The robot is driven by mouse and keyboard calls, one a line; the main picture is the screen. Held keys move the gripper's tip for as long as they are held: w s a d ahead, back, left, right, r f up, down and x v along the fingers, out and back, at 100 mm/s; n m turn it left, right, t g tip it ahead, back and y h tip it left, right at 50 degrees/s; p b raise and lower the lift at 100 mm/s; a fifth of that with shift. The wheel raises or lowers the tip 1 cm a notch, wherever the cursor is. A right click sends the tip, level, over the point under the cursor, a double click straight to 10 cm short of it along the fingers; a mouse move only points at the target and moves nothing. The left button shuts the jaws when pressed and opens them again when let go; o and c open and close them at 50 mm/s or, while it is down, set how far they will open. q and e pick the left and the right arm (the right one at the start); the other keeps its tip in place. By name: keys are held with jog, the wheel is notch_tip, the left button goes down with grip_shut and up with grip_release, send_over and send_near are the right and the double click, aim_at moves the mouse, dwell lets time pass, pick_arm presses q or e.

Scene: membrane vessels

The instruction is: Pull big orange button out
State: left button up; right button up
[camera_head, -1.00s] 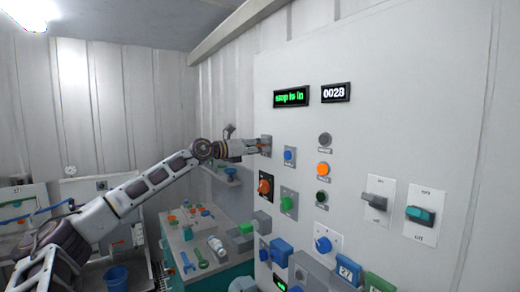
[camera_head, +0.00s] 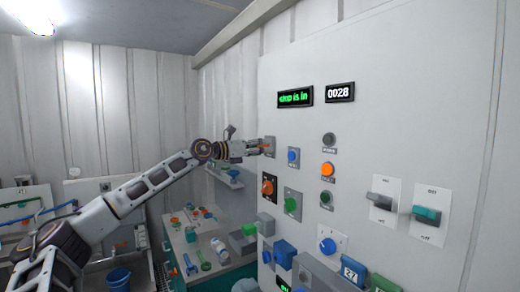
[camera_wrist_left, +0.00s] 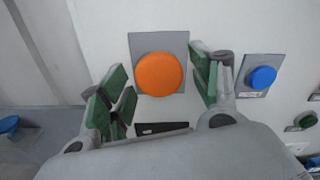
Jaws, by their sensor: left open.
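The big orange button (camera_wrist_left: 160,74) is a round cap on a grey square plate on the white panel. In the left wrist view it shows face on, between the finger pads. My left gripper (camera_wrist_left: 158,68) is open, with green-padded fingers to either side of the button. I see no clear contact, and the gap in depth is hard to judge. In the head view the left gripper (camera_head: 262,147) reaches the panel's left edge and mostly hides the button. A green display (camera_head: 295,97) seems to read "stop is in". My right gripper is not in view.
More buttons and switches cover the panel (camera_head: 400,110). A bench (camera_head: 205,275) with small parts stands lower left. Left of the panel is open air.

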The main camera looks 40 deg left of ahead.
pick_arm(q)
jog(key=shift+s, duration=0.45)
jog(key=shift+v, duration=1.4)
send_near(260, 147)
jog(key=shift+s, duration=0.95)
jog(key=shift+a, duration=0.3)
jog(key=shift+f, duration=0.15)
